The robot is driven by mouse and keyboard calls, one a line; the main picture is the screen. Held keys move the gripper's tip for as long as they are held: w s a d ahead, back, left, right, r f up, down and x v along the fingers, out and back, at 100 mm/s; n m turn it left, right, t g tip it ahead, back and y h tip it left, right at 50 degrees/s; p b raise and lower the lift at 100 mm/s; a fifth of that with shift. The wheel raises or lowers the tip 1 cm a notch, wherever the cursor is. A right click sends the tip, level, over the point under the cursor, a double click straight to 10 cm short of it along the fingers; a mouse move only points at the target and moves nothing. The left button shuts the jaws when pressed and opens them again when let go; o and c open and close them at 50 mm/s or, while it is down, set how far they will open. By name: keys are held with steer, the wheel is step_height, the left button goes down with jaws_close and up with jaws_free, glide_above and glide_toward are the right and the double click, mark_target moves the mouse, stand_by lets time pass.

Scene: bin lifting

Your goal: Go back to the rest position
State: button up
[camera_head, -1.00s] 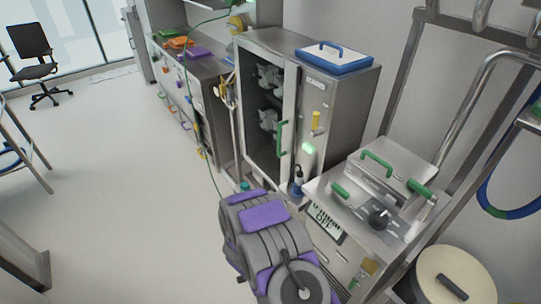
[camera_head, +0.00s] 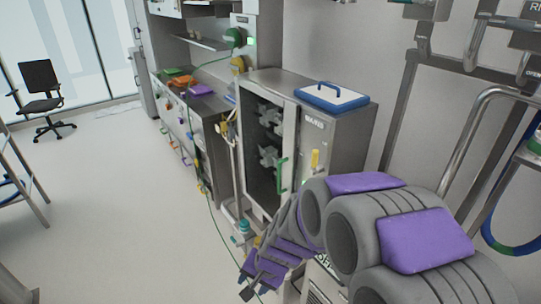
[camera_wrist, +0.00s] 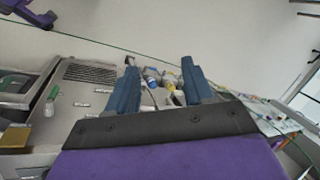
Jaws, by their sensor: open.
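My gripper (camera_head: 257,287) hangs low at the bottom of the head view, at the end of my grey and purple arm, in front of the steel cabinet's lower part. In the wrist view its two blue fingers (camera_wrist: 160,82) stand apart with nothing held between them. Beyond the fingers, small bottles (camera_wrist: 152,78) with yellow and blue parts show at a distance. My arm covers most of the bench device at the lower right.
A steel cabinet (camera_head: 342,137) with a glass door stands centre, with a blue-rimmed white lid (camera_head: 331,97) on top. A long bench (camera_head: 209,112) runs behind it. A black chair (camera_head: 42,90) stands far left. Steel rails rise at right.

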steer(key=s+d+r+n+g+h, duration=0.1)
steer(key=s+d+r+n+h, duration=0.1)
steer(key=s+d+r, duration=0.4)
steer(key=s+d+r+n+g+h, duration=0.2)
steer(key=s+d+r, duration=0.4)
steer(key=s+d, duration=0.6)
steer(key=s, duration=0.6)
steer(key=shift+s+d, duration=0.2)
steer(key=shift+s, duration=0.05)
steer(key=shift+r, duration=0.1)
steer(key=shift+c, duration=0.4)
steer(key=shift+c, duration=0.5)
steer(key=shift+d, duration=0.15)
